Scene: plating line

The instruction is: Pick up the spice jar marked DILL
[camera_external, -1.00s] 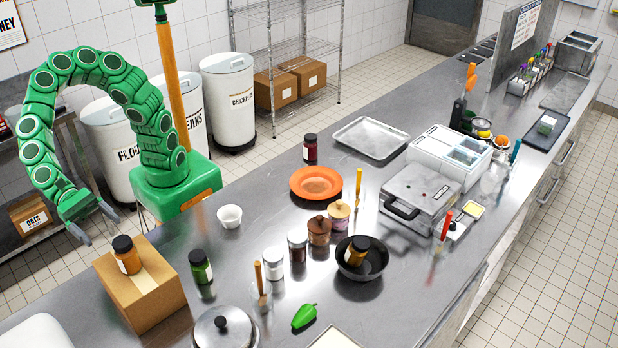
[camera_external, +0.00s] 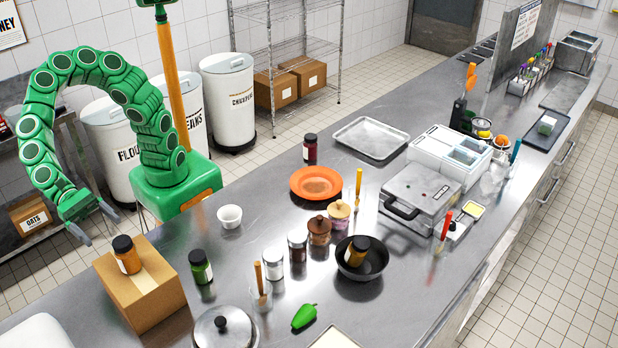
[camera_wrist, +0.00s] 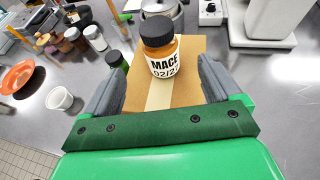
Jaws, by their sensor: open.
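No label reading DILL is legible in either view. My gripper (camera_external: 95,224) is open and empty, left of a cardboard box (camera_external: 150,300). An orange-brown jar with a black lid (camera_external: 127,256) stands upright on the box. In the wrist view this jar (camera_wrist: 163,50) reads MACE and appears beyond and between my open fingers, not touching them. A green-filled jar with a black lid (camera_external: 200,268) stands on the counter right of the box; its label is unreadable.
Several other jars stand about, including a pale jar (camera_external: 272,264), a dark red jar (camera_external: 310,150) and an amber jar (camera_external: 357,250) leaning in a black pan (camera_external: 374,272). A white bowl (camera_external: 230,216), orange plate (camera_external: 300,190) and lidded pot (camera_external: 238,336) surround the green-filled jar at some distance.

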